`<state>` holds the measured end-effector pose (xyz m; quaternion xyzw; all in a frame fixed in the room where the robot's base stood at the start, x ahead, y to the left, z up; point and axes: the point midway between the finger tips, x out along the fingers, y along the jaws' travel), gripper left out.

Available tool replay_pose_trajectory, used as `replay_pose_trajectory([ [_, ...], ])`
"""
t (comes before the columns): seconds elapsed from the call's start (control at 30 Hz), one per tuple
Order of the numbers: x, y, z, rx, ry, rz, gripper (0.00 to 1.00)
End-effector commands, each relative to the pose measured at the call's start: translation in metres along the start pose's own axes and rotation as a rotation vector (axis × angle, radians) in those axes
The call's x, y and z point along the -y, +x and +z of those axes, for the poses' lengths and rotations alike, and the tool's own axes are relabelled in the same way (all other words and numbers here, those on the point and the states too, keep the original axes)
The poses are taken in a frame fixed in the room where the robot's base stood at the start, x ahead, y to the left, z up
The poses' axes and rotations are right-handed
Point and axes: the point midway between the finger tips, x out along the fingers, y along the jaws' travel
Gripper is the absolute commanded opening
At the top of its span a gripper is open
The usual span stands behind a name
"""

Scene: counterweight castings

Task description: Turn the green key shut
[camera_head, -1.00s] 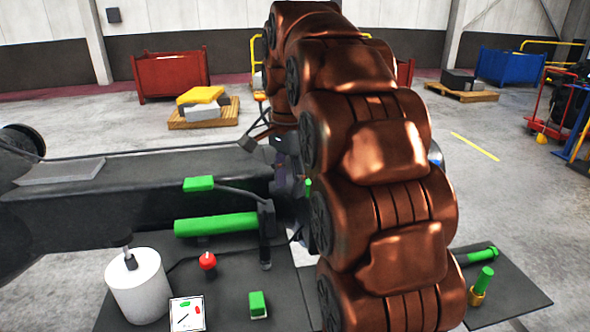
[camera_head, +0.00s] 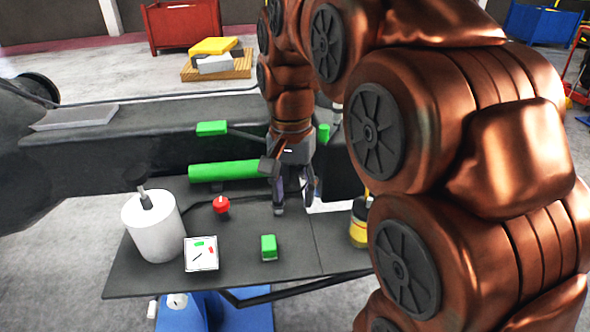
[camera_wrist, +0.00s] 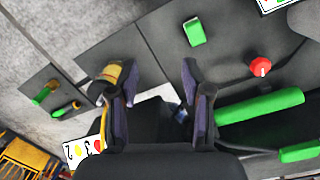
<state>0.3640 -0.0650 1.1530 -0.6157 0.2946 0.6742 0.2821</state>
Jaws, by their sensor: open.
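Several green parts show, and I cannot tell for sure which is the key. A green block (camera_head: 268,247) stands on the dark tabletop; it also shows in the wrist view (camera_wrist: 195,31). A green-topped brass fitting (camera_wrist: 42,94) stands on a dark plate at the left of the wrist view; my arm hides it in the head view. A green bar (camera_head: 222,171) and a green box (camera_head: 212,128) are at the machine. My gripper (camera_head: 294,203) points down over the table, right of the red knob. In the wrist view its fingers (camera_wrist: 150,76) are apart with nothing between them.
A white cylinder (camera_head: 152,227), a picture card (camera_head: 201,254) and a red knob (camera_head: 221,206) stand on the table's left. A yellow-banded cylinder (camera_head: 359,222) is right of my gripper, close to my left finger in the wrist view. The table's middle is mostly clear.

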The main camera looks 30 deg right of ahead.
Motion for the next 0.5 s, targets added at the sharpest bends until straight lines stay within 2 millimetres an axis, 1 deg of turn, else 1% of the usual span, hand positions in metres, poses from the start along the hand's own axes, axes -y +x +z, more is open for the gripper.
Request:
replay_pose_trajectory([
  [0.1, -0.004, 0.013, 0.015, 0.008, -0.07, 0.007, 0.49],
  [0.5, -0.021, 0.053, 0.061, 0.021, -0.305, 0.021, 0.49],
])
